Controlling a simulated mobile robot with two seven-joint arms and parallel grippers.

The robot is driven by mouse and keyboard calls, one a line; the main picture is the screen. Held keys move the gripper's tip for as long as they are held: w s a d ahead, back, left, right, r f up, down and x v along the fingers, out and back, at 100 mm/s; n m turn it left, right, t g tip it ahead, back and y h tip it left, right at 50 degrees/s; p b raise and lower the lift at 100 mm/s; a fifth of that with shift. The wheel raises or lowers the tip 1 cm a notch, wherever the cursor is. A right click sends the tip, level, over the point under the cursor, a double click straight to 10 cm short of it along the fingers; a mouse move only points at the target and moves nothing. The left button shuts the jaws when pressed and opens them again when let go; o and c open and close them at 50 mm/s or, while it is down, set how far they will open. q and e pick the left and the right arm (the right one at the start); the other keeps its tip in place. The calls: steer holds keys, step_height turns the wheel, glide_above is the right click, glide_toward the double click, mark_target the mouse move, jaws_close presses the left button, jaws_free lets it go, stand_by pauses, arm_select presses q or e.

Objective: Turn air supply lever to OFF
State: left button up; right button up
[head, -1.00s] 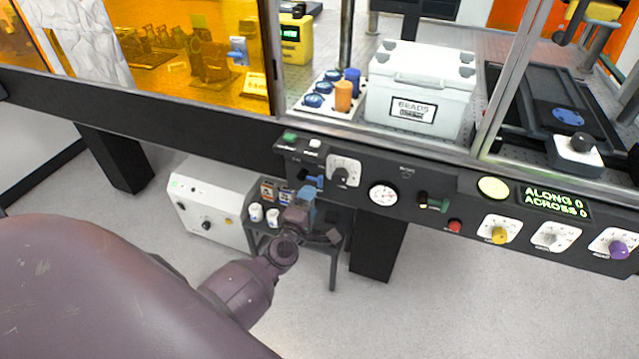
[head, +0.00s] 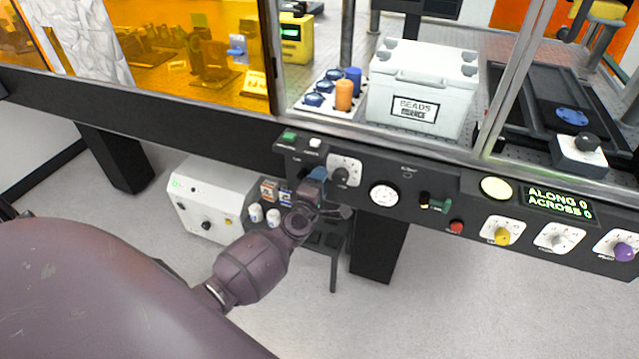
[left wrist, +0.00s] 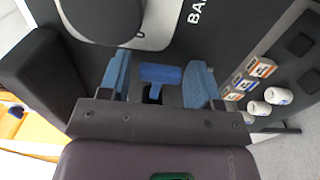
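The air supply lever (left wrist: 160,74) is a blue T-shaped handle on the dark panel, seen in the left wrist view. My left gripper (left wrist: 158,82) is open, with one blue finger on each side of the lever. Gaps show between the lever and both fingers, so it is not gripped. In the head view my left gripper (head: 318,174) is at the left end of the control panel (head: 300,160) and hides the lever. The lever's OFF marking cannot be read. My right gripper is not in view.
Just right of my left gripper is a black knob on a white plate (head: 346,166), then a round gauge (head: 384,194). Below are a small dark shelf with white cups (head: 256,213) and small boxes, and a white cabinet (head: 208,200). Green and white buttons (head: 289,137) sit above.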

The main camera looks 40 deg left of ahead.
arm_select(q)
steer(key=c, duration=0.7)
steer(key=shift+o, duration=0.2)
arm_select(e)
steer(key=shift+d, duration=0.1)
arm_select(q)
steer(key=s+a+f+m+p, duration=0.1)
steer(key=a+f+m, duration=0.4)
steer(key=m, duration=1.3)
steer(key=shift+s+a+f+p, duration=0.15)
steer(key=shift+a+f+p, duration=0.1)
steer(key=shift+p, duration=0.3)
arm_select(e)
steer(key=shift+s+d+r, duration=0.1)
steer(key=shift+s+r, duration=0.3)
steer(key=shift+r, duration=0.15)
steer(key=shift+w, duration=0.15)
